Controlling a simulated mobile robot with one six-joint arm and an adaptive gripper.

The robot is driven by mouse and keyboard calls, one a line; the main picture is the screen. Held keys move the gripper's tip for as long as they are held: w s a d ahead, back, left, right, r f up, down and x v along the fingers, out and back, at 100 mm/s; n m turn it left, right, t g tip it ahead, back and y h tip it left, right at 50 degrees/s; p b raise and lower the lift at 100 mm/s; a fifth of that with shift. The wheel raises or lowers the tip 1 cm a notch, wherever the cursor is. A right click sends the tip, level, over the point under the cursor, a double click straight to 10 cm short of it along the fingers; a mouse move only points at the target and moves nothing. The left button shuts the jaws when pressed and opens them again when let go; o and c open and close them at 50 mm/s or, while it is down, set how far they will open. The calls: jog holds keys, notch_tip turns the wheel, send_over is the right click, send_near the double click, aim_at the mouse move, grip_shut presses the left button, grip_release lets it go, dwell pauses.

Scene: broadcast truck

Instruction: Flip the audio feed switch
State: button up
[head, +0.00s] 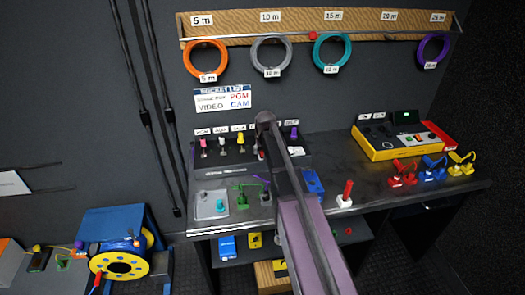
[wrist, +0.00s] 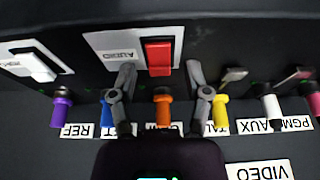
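The audio switch (wrist: 159,57) is a red rocker on a white plate labelled AUDIO, at the top middle of the wrist view, which shows the panel upside down. My gripper (wrist: 160,72) is open, with one finger on each side of the red rocker in the picture. Nothing is held between the fingers. I cannot tell whether a fingertip touches the panel. In the head view my arm covers this part of the panel, and the red switch cannot be made out there.
A white rocker (wrist: 35,66) sits beside the audio plate. Orange (wrist: 162,106), yellow (wrist: 221,110), blue (wrist: 106,115) and purple (wrist: 62,105) plugs stand close to the fingers. A yellow-edged console (head: 400,138) and coloured cable plugs lie on the bench at right; cable coils hang above.

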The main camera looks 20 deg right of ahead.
aim_at(262, 151)
jog(key=shift+w+g, duration=0.2)
jog(key=shift+g, duration=0.2)
jog(key=shift+w+g+p, duration=0.15)
jog(key=shift+g+p, duration=0.25)
jog(key=shift+w+d+g, duration=0.1)
jog(key=shift+w+g, duration=0.1)
jog(key=shift+g, duration=0.8)
jog(key=shift+s+r+p, duration=0.2)
jog(key=shift+r+p, duration=0.85)
jog(key=shift+p, duration=0.1)
notch_tip(262, 151, up, 12)
jog(key=p, duration=1.2)
jog(key=s+a, duration=0.4)
jog(key=s, duration=0.9)
jog(key=s+a+n, duration=0.1)
jog(key=s+a, duration=0.4)
jog(key=s, duration=0.8)
jog(key=shift+s+a+f, duration=0.15)
jog(key=shift+s+a, duration=0.1)
jog(key=shift+a, duration=0.05)
